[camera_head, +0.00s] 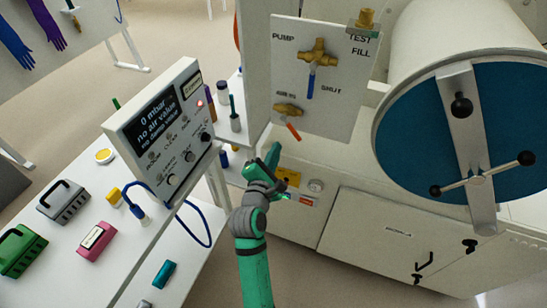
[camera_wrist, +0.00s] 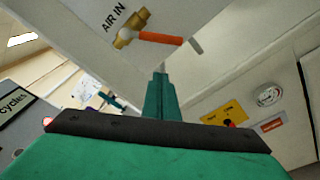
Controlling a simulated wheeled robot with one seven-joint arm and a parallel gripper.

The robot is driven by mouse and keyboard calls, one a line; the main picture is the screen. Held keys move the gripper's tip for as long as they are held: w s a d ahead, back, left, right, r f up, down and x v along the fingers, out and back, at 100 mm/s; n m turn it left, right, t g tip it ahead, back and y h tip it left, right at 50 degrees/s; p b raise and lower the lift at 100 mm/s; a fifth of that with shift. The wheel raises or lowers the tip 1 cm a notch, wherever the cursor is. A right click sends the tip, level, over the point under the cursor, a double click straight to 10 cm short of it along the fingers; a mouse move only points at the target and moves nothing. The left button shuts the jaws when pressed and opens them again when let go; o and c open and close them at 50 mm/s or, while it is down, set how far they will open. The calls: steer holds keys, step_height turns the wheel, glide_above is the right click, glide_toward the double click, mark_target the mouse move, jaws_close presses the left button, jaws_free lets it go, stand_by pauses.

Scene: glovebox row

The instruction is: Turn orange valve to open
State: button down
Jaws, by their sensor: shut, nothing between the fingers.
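The orange valve handle (camera_head: 293,131) sits on a brass valve body (camera_head: 286,109) low on the white panel. It slants down and to the right in the head view. In the wrist view the orange handle (camera_wrist: 160,38) extends right from its brass body (camera_wrist: 127,35), beside the words AIR IN. My green gripper (camera_head: 273,153) is below and slightly left of the handle, with a visible gap. In the wrist view the fingers (camera_wrist: 160,82) are together, empty, and point up toward the handle without touching it.
A brass valve with a blue handle (camera_head: 311,82) is above the orange one on the panel (camera_head: 340,100). A control box (camera_head: 163,125) stands on the left table. A large round blue door (camera_head: 490,145) with a crossbar is at right. A gauge (camera_wrist: 268,96) shows below the panel.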

mark_target(291, 128)
steer(key=shift+w+d+r, duration=0.35)
steer(key=shift+w+d, duration=0.15)
steer(key=shift+d, duration=0.1)
steer(key=shift+w+d+r, duration=0.3)
steer(key=shift+w+d, duration=0.15)
steer(key=shift+d, duration=0.2)
steer(key=shift+w+d+r, duration=0.35)
steer(key=shift+w+d, duration=0.15)
steer(key=shift+d, duration=0.1)
steer(key=shift+w+a, duration=0.1)
steer(key=shift+a, duration=0.05)
